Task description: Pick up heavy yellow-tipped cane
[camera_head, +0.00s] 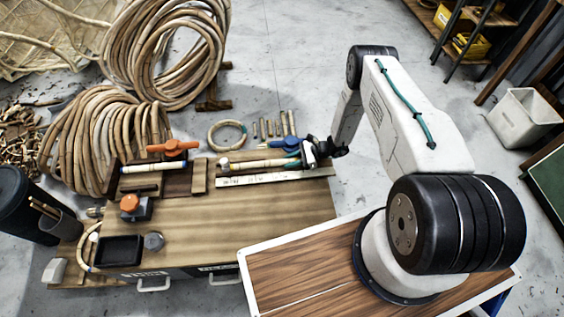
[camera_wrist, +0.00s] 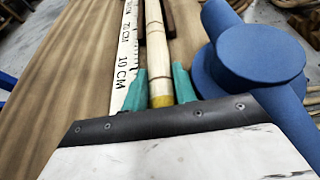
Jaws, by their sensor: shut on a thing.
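A pale cane (camera_wrist: 155,45) with a yellow tip (camera_wrist: 161,101) runs away from me in the wrist view. My gripper (camera_wrist: 160,88) has its two green fingers on either side of the cane near the yellow tip, shut on it. In the head view my gripper (camera_head: 303,158) is at the right end of the pale cane (camera_head: 262,163), which lies level along the workbench, beside the ruler. I cannot tell whether the cane is clear of the bench. Its far end is cut off in the wrist view.
A white ruler (camera_head: 275,178) lies alongside the cane. A blue clamp (camera_head: 286,143) stands close by, large in the wrist view (camera_wrist: 252,55). Another pale cane (camera_head: 153,168) lies left, near an orange clamp (camera_head: 172,147).

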